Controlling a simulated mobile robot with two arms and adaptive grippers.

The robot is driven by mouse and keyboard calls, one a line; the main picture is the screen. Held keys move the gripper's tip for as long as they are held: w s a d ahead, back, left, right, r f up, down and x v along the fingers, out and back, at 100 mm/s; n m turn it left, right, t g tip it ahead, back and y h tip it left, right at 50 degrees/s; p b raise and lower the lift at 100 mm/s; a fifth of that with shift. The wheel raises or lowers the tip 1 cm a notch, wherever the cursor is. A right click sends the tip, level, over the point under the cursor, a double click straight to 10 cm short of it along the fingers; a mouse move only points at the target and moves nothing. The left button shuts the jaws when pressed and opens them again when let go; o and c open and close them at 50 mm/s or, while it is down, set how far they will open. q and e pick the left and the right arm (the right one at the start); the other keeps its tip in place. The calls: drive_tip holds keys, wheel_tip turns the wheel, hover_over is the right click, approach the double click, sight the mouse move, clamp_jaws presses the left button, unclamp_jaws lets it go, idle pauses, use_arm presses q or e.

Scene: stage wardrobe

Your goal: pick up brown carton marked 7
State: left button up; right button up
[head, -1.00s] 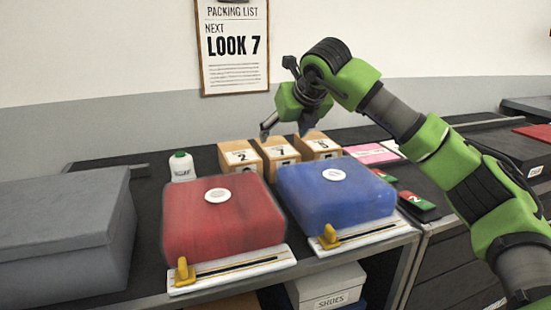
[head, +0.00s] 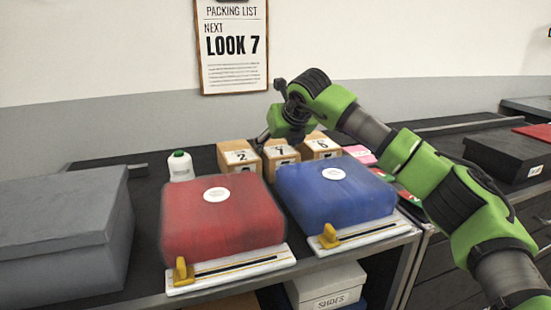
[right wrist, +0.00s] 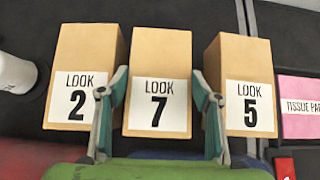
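The brown carton marked 7 (head: 281,154) stands upright in the middle of a row of three on the black table. In the right wrist view the carton marked 7 (right wrist: 158,105) shows its "LOOK 7" label facing me. My right gripper (right wrist: 160,90) is open, with one finger in the gap on each side of this carton. In the head view my right gripper (head: 283,140) is low over the row and partly hides its top. Whether the fingers touch the carton is unclear. My left gripper is out of view.
The carton marked 2 (right wrist: 82,75) and the carton marked 5 (right wrist: 240,80) stand close on either side. A red case (head: 220,225) and a blue case (head: 335,200) lie in front. A white bottle (head: 180,166) stands at left, and a pink tissue pack (right wrist: 299,107) at right.

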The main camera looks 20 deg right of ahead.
drive_tip(key=c, duration=0.3)
drive_tip(key=shift+r, duration=0.1)
